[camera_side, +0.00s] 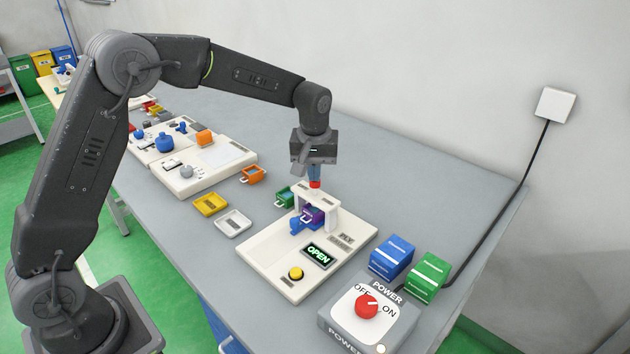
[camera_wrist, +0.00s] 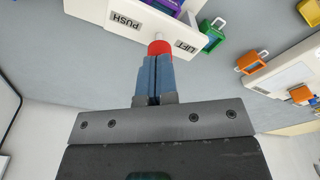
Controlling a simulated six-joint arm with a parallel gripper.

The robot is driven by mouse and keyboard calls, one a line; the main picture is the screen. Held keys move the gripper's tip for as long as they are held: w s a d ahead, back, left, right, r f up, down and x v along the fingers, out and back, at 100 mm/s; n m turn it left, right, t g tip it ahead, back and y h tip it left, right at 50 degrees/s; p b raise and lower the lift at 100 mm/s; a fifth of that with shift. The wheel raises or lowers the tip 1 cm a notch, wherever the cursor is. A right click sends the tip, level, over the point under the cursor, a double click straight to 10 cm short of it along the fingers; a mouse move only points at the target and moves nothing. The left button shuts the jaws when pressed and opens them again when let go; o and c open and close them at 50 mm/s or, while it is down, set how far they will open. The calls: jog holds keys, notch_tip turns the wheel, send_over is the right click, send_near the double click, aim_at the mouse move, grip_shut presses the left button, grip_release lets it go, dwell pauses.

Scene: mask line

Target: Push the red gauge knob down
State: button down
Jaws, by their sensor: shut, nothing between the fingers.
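The red gauge knob (camera_side: 315,184) sits on top of the white frame (camera_side: 333,213) that stands on the white board. It also shows in the wrist view (camera_wrist: 159,47), between the PUSH and LIFT labels. My gripper (camera_side: 315,178) points straight down with its blue fingers shut and empty. The fingertips are right at the knob, and in the wrist view (camera_wrist: 155,60) they cover part of it. I cannot tell whether they touch it. A purple box (camera_side: 312,215) sits under the frame, with a blue piece (camera_side: 297,227) beside it.
The board carries a lit OPEN display (camera_side: 317,254) and a yellow button (camera_side: 296,272). A power box with a red dial (camera_side: 367,306) and blue (camera_side: 392,257) and green (camera_side: 428,277) boxes stand to the right. Yellow (camera_side: 210,204) and white (camera_side: 233,223) trays lie left.

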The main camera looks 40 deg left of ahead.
jog(key=shift+f, duration=0.1)
notch_tip(320, 180, down, 2)
jog(key=shift+s+d+r, duration=0.35)
jog(key=shift+s+d, duration=0.15)
jog(key=shift+s, duration=0.1)
jog(key=shift+s+d+r, duration=0.35)
jog(key=shift+s+d, duration=0.1)
jog(key=shift+s, duration=0.15)
notch_tip(320, 180, up, 14)
jog(key=s, duration=0.1)
jog(key=shift+d, duration=0.45)
jog(key=shift+s, duration=0.1)
